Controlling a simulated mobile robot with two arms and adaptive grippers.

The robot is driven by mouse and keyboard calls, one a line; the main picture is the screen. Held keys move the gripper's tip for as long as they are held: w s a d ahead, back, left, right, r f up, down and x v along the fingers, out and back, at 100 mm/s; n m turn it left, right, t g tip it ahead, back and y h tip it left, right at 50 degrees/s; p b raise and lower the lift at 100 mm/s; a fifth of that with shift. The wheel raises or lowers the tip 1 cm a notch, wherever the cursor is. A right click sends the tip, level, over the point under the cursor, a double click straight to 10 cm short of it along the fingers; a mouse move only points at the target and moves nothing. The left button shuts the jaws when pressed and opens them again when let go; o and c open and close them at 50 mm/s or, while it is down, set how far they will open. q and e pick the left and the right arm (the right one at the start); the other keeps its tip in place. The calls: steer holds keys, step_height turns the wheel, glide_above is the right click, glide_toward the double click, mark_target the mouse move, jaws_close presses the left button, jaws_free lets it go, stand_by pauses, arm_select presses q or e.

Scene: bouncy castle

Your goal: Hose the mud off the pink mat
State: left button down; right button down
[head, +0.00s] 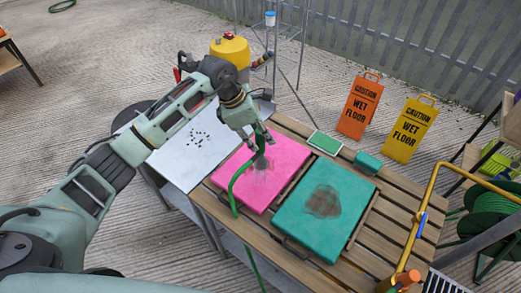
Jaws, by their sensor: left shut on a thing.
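The pink mat (285,187) lies on the slatted wooden table (384,239), with a grey-brown mud patch near its middle. My left gripper (262,141) is above the mat's upper part, shut on the green hose (235,182). The hose's dark nozzle end (261,161) points down toward the mud patch. The hose loops over the mat's left side and hangs off the table's front. I cannot see any water stream clearly. My right gripper is not in view.
A teal mat (302,227) with a brown mud patch lies right of the pink mat. A white speckled board (189,153) is at left. A green pad (325,143) and teal block (368,162) sit at the table's back. Orange (359,105) and yellow (409,129) wet-floor signs stand behind.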

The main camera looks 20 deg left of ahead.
arm_select(q)
steer(key=w+a+b, duration=0.2)
steer(key=w+b, duration=0.3)
steer(key=w, duration=0.1)
steer(key=shift+w+a, duration=0.15)
steer(key=shift+a, duration=0.25)
stand_by(0.3)
stand_by(0.8)
steer(key=shift+d, duration=0.1)
steer(key=d, duration=0.5)
steer(key=shift+w+d+b, duration=0.15)
steer(key=shift+w+b, duration=0.2)
stand_by(0.4)
stand_by(0.9)
